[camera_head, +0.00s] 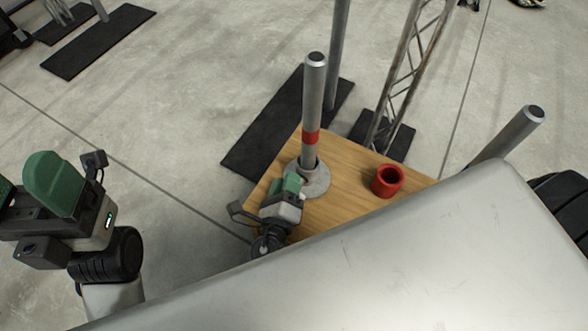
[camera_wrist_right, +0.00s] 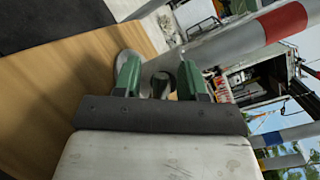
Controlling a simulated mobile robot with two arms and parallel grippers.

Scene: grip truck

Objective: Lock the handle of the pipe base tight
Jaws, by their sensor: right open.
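The pipe base (camera_head: 318,184) is a round grey metal flange on a wooden board. An upright grey pipe (camera_head: 313,95) with a red band stands in it. In the right wrist view the pipe (camera_wrist_right: 238,40) runs slantwise at upper right. My right gripper (camera_head: 292,184) is at the near left side of the base. Its green fingers (camera_wrist_right: 160,78) are apart, with a small grey, dark-ended part, seemingly the handle (camera_wrist_right: 160,86), showing between them. I cannot tell whether they touch it. My left gripper (camera_head: 35,188) is at the far left, away from the base; its jaw gap is unclear.
A red cup-like ring (camera_head: 387,181) stands on the wooden board (camera_head: 345,207), right of the base. A large pale metal surface (camera_head: 400,270) fills the near foreground. Another grey pipe (camera_head: 510,135) leans at right. A metal truss (camera_head: 405,70) stands behind. Open concrete floor lies left.

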